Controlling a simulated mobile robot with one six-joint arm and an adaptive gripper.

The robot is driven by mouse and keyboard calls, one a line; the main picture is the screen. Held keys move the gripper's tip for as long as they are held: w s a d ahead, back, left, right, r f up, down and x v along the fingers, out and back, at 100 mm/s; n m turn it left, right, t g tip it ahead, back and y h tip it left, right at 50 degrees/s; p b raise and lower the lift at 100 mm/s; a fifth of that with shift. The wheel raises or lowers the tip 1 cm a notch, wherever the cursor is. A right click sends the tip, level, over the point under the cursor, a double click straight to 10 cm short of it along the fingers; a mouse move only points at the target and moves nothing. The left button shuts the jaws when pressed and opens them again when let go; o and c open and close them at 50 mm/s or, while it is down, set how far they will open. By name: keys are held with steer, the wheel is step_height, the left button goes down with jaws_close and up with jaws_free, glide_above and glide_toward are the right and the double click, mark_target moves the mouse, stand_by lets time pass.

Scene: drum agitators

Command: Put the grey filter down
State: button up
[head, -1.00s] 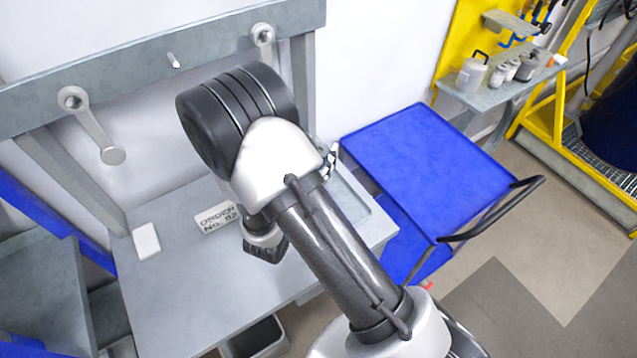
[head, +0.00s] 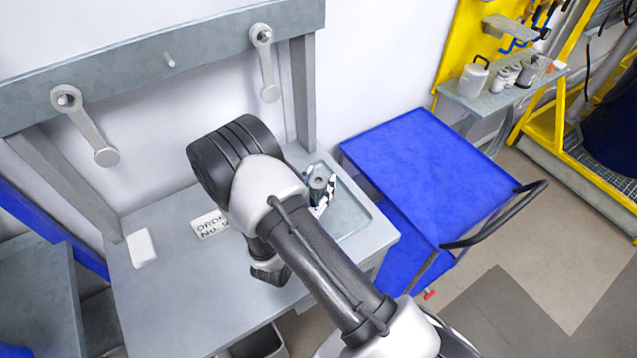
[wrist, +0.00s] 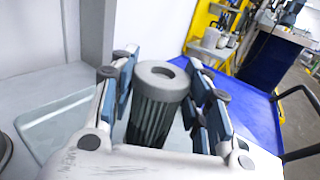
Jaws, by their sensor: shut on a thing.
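The grey filter (wrist: 157,100) is a ribbed cylinder with a round hole in its top cap, upright between my gripper's fingers in the wrist view. My gripper (wrist: 162,104) is shut on it. In the head view the filter's top (head: 318,183) shows beside my gripper (head: 322,193), over the shallow grey tray (head: 352,222) at the right end of the workbench. My arm hides part of the tray. The tray also shows at the left in the wrist view (wrist: 55,130). I cannot tell whether the filter's base touches anything.
The grey workbench (head: 185,300) bears an order sign (head: 208,224) and a white block (head: 141,247). Two grey cranks (head: 95,140) (head: 265,65) hang on the rail behind. A blue cart (head: 430,175) stands right of the bench. A shelf with containers (head: 500,85) is farther back.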

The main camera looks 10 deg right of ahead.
steer(key=shift+f, duration=0.2)
steer(key=o, duration=1.1)
steer(key=shift+r, duration=0.1)
